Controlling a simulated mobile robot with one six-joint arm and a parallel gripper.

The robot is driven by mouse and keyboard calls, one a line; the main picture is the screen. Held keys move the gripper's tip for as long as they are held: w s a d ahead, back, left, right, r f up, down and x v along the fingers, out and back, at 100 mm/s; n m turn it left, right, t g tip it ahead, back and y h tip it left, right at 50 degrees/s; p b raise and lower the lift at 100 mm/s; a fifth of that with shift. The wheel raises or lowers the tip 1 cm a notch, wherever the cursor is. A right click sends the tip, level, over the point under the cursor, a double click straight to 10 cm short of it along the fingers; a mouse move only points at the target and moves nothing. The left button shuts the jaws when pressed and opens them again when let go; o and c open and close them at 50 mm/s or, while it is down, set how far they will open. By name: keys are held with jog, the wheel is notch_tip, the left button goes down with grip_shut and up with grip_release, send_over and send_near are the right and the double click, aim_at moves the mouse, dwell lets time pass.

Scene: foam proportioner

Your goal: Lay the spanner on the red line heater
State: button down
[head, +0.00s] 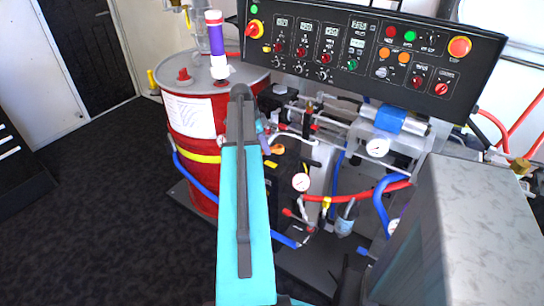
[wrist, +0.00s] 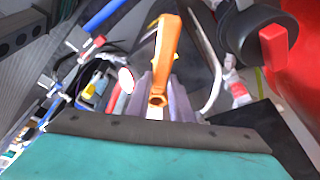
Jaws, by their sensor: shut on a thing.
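An orange spanner (wrist: 166,45) with a ring end stands out between the fingers of my gripper (wrist: 163,98) in the wrist view. The gripper is shut on it. In the head view, my gripper (head: 268,146) is partly hidden behind my arm, and a short orange piece of the spanner (head: 277,149) shows beside it, in front of the black pump unit. I cannot tell which part is the red line heater. A silver cylinder with a blue band (head: 391,118) lies under the control panel, right of my gripper.
A red drum (head: 190,125) with a yellow band stands left of my arm, a purple-and-white tube (head: 215,42) on top. The control panel (head: 370,55) overhangs the pipework. Gauges (head: 301,182) and red and blue hoses crowd the right. A grey box (head: 480,220) fills the right front.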

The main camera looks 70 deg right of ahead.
jog(key=shift+s+d+r, duration=0.1)
jog(key=shift+s+d, duration=0.55)
jog(key=shift+s, duration=0.05)
jog(key=shift+p+x, duration=0.3)
jog(key=shift+x, duration=0.7)
jog(key=shift+w+a+f, duration=0.15)
jog(key=shift+w+f, duration=0.05)
jog(key=shift+f, duration=0.45)
jog(key=shift+f, duration=0.1)
jog(key=shift+f+p, duration=0.4)
jog(key=shift+f, duration=1.05)
jog(key=shift+s+f, duration=0.2)
jog(key=shift+s+d+f, duration=0.1)
jog(key=shift+d+f, duration=0.1)
jog(key=shift+d, duration=0.05)
jog(key=shift+f, duration=0.15)
